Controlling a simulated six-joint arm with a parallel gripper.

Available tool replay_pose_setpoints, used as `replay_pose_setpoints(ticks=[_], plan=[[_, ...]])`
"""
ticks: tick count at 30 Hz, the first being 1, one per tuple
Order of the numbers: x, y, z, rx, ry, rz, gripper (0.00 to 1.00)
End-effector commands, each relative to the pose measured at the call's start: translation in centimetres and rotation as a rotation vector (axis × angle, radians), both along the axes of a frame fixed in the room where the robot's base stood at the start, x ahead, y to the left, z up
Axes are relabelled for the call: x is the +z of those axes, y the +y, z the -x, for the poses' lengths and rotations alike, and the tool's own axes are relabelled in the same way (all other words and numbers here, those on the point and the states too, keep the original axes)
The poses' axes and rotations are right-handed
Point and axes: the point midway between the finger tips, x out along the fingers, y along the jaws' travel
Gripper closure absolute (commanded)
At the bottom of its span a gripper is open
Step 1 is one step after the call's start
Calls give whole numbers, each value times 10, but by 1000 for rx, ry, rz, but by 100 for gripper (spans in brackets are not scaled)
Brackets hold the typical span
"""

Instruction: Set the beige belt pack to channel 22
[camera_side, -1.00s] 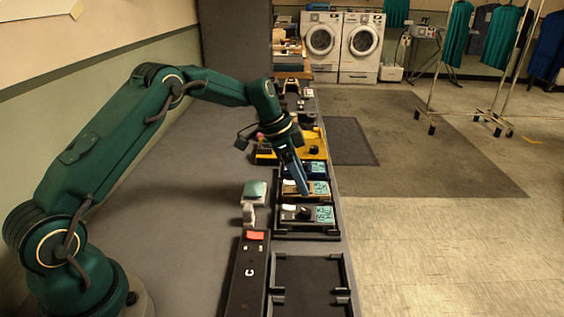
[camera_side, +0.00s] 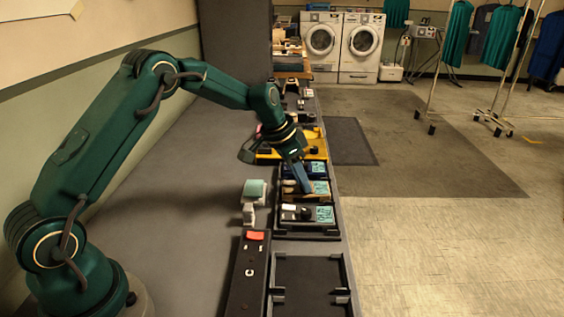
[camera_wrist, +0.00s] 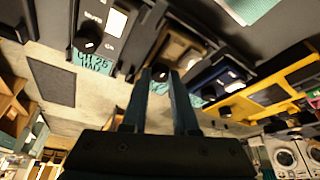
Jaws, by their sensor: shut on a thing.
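My gripper (camera_side: 305,190) reaches down to the pack, tilted, and in the wrist view my gripper (camera_wrist: 161,78) is shut on that knob.
The blue pack (camera_side: 300,169) and yellow pack (camera_side: 310,143) stand close beyond.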

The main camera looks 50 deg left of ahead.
Motion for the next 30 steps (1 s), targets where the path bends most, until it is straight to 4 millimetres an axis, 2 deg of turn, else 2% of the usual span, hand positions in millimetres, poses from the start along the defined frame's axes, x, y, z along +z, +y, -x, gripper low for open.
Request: replay_pose_setpoints(ticks=[7, 8, 10, 20, 30], plan=[[1, 0, 0, 4, -2, 1, 100], [1, 0, 0, 4, -2, 1, 69], [1, 0, 0, 3, -2, 1, 42], [2, 0, 0, 2, -2, 0, 41], [38, 6, 13, 3, -5, 0, 41]])
